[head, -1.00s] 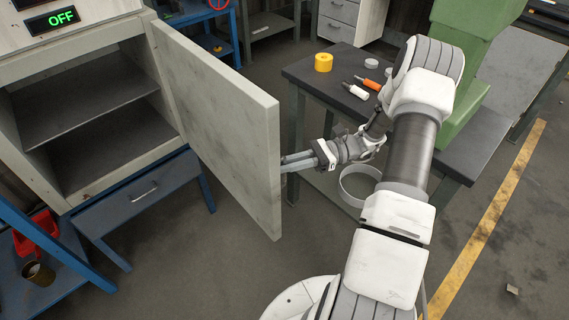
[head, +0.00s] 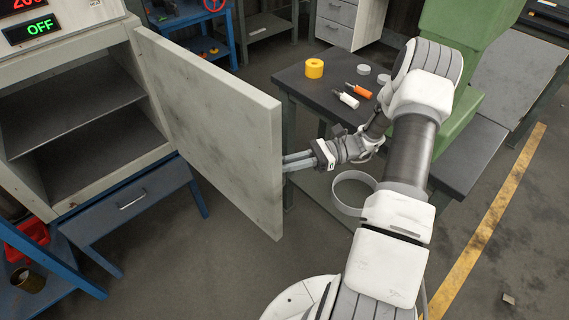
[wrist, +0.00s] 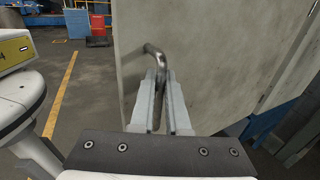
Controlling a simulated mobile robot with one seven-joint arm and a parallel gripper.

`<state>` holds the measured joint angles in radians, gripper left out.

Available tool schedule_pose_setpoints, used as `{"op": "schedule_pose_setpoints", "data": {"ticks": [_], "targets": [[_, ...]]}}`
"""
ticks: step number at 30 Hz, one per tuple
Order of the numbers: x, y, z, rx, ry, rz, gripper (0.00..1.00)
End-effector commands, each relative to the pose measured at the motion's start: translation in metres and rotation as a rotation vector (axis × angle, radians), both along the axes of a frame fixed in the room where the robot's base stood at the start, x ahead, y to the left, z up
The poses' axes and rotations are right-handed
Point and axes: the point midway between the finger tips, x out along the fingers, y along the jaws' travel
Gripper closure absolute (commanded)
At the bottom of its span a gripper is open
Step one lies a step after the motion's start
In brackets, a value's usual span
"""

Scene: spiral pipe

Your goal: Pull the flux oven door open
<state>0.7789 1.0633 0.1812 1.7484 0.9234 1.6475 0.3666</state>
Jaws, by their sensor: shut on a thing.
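The flux oven door (head: 215,125) is a pale grey, scuffed panel. It stands swung wide open from the oven (head: 70,60), showing the dark shelf and inner cavity. My gripper (head: 290,163) is at the outer face of the door, near its free edge; the door hides its fingertips in the head view. In the wrist view my gripper (wrist: 160,100) is shut on the bent metal door handle (wrist: 155,58), with the bar between the two fingers. The door also fills the middle and right of the wrist view (wrist: 215,60).
A dark workbench (head: 300,85) right of the door bears a yellow roll (head: 314,68), an orange-handled tool (head: 360,91) and a white bottle (head: 346,99). A blue drawer stand (head: 130,200) is under the oven. Floor below the door is clear.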

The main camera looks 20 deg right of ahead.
Motion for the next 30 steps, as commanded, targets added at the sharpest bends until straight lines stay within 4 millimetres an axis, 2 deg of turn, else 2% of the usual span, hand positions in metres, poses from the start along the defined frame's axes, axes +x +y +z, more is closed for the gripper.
{"op": "schedule_pose_setpoints", "data": {"ticks": [8,9,13,30], "targets": [[0.0018,0.0008,0.0007,0.000,-0.002,-0.002,1.00],[0.0018,0.0008,0.0008,0.000,-0.002,-0.002,0.81],[0.0014,0.0006,0.0007,0.000,-0.002,-0.001,0.58],[-0.0004,-0.0003,0.0001,0.000,-0.001,-0.001,0.56]]}}
